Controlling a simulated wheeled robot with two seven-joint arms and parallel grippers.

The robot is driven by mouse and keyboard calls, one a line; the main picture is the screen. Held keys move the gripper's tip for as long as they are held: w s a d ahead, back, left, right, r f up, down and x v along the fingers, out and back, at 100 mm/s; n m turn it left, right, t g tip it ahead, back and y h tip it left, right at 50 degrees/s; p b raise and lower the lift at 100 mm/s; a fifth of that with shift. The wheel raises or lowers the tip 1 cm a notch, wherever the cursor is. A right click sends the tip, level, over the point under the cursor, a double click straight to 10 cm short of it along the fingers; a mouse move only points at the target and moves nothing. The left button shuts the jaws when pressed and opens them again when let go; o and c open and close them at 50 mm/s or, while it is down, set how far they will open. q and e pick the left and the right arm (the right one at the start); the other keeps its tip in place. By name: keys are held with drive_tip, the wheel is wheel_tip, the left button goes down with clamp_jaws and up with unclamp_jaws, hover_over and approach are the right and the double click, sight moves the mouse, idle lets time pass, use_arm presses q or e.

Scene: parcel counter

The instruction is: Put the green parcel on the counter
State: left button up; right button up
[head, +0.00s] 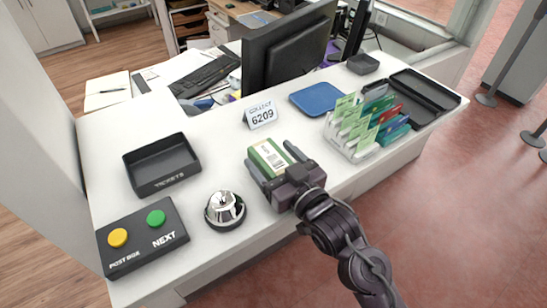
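The green parcel (267,157), a small green box with a white label, is on the white counter (225,155), near the middle of the head view. My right gripper (270,154) comes in from the lower right. Its two dark fingers lie on either side of the parcel, with a narrow gap seeming to show at each side, so it looks open around the parcel. The gripper body hides the parcel's near end, and contact underneath is hard to see. My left gripper is not in view.
A "COLLECT 6209" sign (261,114) stands just behind the parcel. A bell (225,210), a button box (142,237) and a black tickets tray (161,165) are to the left. A card rack (366,128), blue tray (318,98) and black case (425,92) are to the right.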

drive_tip(key=shift+r, duration=0.15)
drive_tip(key=b+v, duration=0.2)
drive_tip(key=v, duration=1)
idle(0.3)
